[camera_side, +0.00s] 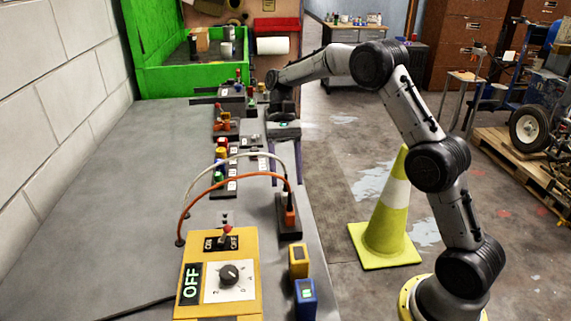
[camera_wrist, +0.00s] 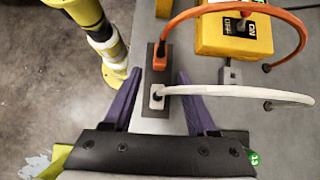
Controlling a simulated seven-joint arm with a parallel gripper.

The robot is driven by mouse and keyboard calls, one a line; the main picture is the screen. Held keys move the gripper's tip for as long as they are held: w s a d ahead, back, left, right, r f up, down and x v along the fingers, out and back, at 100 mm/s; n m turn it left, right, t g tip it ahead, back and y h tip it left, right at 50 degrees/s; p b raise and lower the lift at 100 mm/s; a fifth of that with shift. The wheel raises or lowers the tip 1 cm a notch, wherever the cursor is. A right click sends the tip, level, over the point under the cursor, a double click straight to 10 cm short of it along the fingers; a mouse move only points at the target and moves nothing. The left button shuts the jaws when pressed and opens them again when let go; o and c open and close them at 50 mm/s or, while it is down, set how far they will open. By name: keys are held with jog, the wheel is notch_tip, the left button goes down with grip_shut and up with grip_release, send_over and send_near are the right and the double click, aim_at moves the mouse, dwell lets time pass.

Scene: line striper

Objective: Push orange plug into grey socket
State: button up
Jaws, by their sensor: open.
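The orange plug (camera_side: 290,216) stands upright on a dark grey socket block (camera_side: 290,234), with its orange cable arching left to the table. In the wrist view the orange plug (camera_wrist: 160,58) is at the far part of the socket block (camera_wrist: 153,125). A white plug (camera_wrist: 157,97) with a white cable stands on the same block, nearer my gripper. I cannot tell how deep either plug sits. My gripper (camera_wrist: 159,77) is open and empty, its purple fingers apart on either side of the block. In the side view my gripper (camera_side: 285,165) hangs behind the orange plug.
A yellow control box (camera_side: 218,270) with a knob and switch stands front left of the plugs. Yellow (camera_side: 298,262) and blue (camera_side: 306,298) small blocks are at the table's right edge. Several switches line the table behind. The table's left part is clear. A cone (camera_side: 388,215) stands on the floor.

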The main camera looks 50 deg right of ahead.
aim_at(289, 205)
jog(key=shift+x, duration=3.75)
grip_shut()
